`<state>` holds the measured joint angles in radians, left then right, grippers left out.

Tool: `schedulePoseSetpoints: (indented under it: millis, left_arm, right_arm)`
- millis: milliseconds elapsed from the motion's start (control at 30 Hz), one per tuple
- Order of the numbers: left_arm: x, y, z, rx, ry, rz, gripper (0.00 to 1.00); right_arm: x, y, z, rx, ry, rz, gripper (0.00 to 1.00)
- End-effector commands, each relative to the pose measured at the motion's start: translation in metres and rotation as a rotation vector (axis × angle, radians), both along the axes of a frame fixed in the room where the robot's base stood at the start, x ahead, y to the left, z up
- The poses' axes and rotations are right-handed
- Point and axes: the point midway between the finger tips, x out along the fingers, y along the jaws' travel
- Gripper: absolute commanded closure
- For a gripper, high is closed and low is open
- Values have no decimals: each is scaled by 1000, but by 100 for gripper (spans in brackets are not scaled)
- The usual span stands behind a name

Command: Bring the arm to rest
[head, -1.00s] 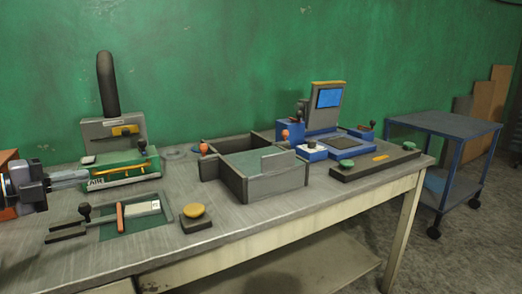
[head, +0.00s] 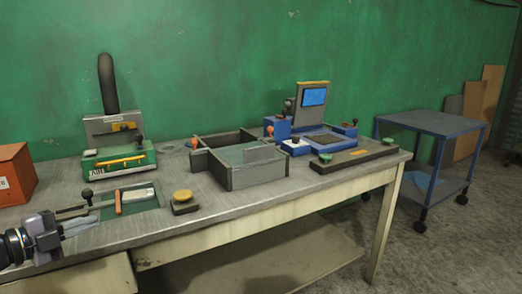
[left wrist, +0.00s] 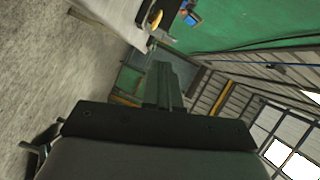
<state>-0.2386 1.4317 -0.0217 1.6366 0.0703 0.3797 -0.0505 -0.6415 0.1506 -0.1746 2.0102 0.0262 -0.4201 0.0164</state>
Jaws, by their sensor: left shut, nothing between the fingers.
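My left gripper (head: 82,226) comes in at the lower left of the head view, near the table's front left edge. Its fingers are shut and empty, and point right toward the slide fixture. In the left wrist view the closed dark fingers (left wrist: 166,84) show against a blurred, tilted room, with nothing between them. My right gripper is in neither view.
The grey workbench (head: 225,216) carries a green press (head: 122,160), a slide fixture (head: 135,195), a yellow button (head: 183,198), a divided tray (head: 258,177), a blue station (head: 320,133) and an orange box (head: 14,175). A blue cart (head: 430,122) stands right.

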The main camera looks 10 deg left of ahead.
Motion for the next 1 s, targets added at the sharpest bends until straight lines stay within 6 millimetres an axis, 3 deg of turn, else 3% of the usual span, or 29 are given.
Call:
schedulePoseSetpoints:
  millis: [300, 500, 700, 1000]
  left_arm:
    - [-50, -47, -120, -337, 219, 203, 100]
    - [-93, -97, -178, -539, 371, 342, 100]
    - [-139, -157, -215, -734, 529, 480, 100]
    - [-194, -240, -233, -978, 737, 662, 100]
  right_arm:
    - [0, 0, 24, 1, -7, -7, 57]
    - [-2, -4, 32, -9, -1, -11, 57]
    - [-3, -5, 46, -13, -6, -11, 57]
    - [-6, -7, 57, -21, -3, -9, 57]
